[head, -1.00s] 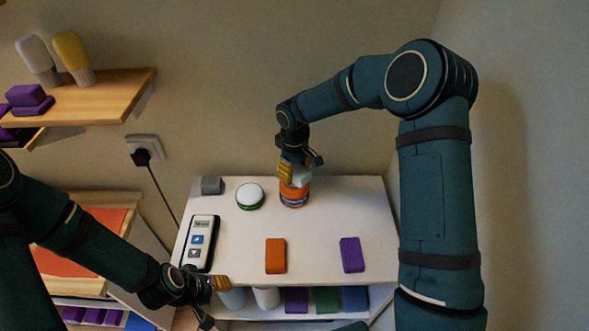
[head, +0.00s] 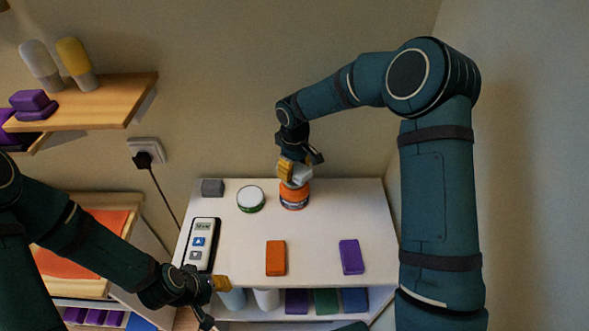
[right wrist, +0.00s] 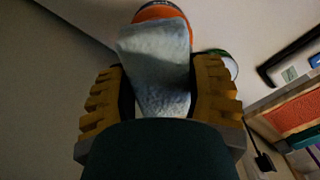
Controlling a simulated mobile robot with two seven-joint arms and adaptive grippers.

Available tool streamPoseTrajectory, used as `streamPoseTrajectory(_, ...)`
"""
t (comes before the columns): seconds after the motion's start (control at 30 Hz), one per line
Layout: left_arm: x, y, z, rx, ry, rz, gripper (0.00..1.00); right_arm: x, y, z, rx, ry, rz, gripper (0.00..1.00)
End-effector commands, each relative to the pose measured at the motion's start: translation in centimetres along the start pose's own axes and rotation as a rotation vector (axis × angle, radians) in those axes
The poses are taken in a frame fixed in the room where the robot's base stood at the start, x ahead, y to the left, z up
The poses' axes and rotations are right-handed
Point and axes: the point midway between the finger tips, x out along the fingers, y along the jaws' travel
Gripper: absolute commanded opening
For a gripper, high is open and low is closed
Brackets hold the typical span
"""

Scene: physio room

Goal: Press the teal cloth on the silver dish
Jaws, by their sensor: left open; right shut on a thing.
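My right gripper (head: 293,174) is shut on a pale blue-grey cloth-like piece (head: 300,176); its yellow pads lie on both sides of the piece in the right wrist view (right wrist: 160,75). This piece is paler than teal. It is at the top of an orange jar (head: 294,195) at the back of the white table; I cannot tell whether they touch. The jar's top is partly hidden. My left gripper (head: 213,301) is open and empty by the table's front left corner. I see nothing that is clearly a silver dish.
On the white table (head: 320,225) are a white-lidded green tin (head: 250,198), a grey block (head: 212,187), a device with arrow buttons (head: 202,244), an orange block (head: 276,257) and a purple block (head: 351,256). The wall stands close behind. The table's middle is clear.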

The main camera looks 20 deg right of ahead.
Motion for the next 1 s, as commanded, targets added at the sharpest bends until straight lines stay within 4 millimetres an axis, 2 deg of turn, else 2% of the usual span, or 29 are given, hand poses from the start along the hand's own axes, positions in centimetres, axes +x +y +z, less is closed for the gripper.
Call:
streamPoseTrajectory(0.6,-2.6,1.0,-0.4,0.0,0.001,0.0,0.47,-4.7,0.0,0.0,0.001,0.002,0.001,0.27)
streamPoseTrajectory(1.0,-2.7,1.0,-0.4,0.0,0.0,0.0,0.47,-4.8,0.0,0.0,0.001,0.001,0.0,0.27)
